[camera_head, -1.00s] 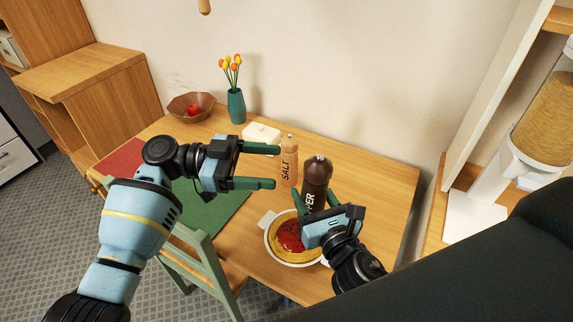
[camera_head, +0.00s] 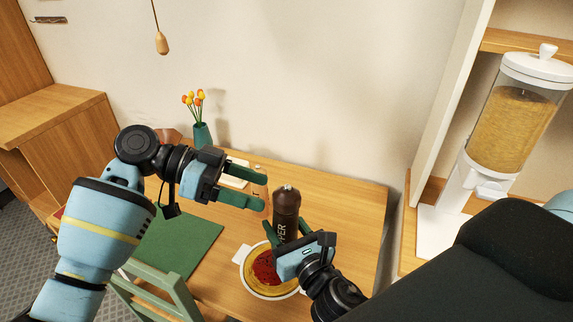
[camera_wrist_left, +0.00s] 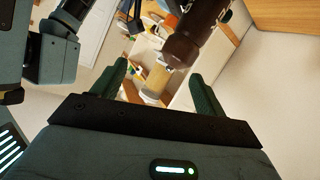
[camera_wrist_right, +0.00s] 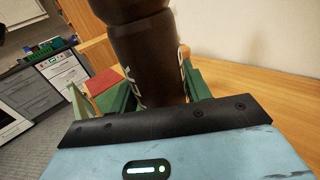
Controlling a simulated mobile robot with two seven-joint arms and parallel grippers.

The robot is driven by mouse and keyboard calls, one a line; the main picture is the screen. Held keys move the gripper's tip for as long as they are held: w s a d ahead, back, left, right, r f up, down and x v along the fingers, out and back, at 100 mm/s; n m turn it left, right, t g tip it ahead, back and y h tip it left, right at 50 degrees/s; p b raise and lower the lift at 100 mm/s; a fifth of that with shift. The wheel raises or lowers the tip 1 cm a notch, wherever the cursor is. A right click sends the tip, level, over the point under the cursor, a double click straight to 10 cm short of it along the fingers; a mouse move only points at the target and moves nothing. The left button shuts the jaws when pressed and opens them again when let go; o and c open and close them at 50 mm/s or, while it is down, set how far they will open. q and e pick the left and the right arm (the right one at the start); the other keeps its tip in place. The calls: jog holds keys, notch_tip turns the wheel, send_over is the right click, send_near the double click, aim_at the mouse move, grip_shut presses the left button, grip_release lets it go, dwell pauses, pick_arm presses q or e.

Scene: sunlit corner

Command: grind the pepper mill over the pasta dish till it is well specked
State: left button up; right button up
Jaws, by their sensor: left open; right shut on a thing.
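The dark brown pepper mill (camera_head: 287,207) stands roughly upright in the head view, at the back right of the pasta dish (camera_head: 248,284). My right gripper (camera_head: 288,232) is shut around its body; the mill also fills the middle of the right wrist view (camera_wrist_right: 148,65). The gripper hides the mill's lower end. The pasta has red sauce (camera_head: 265,268) with small dark specks on it. My left gripper (camera_head: 264,191) is open and empty, left of the mill's top and apart from it. The mill shows past its fingers in the left wrist view (camera_wrist_left: 195,35).
The salt mill (camera_head: 261,189) is partly hidden behind my left fingers, near a white butter dish (camera_head: 237,178). A teal tulip vase (camera_head: 202,134) stands at the back. A green placemat (camera_head: 182,243) and green chair (camera_head: 165,292) are left. A pasta dispenser (camera_head: 510,120) stands right.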

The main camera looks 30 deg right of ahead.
aim_at(288, 195)
pick_arm(q)
jog(key=s+d+r+n+t+y, duration=0.4)
jog(key=s+r+n+t+y, duration=0.2)
jog(key=n, duration=1)
notch_tip(288, 195, up, 2)
jog(key=t+y, duration=0.4)
jog(key=t, duration=0.2)
jog(key=shift+s+d, duration=0.2)
jog(key=shift+s, duration=0.15)
jog(key=shift+f, duration=0.1)
jog(key=x, duration=1.1)
jog(key=shift+w+f, duration=0.1)
jog(key=shift+f, duration=0.3)
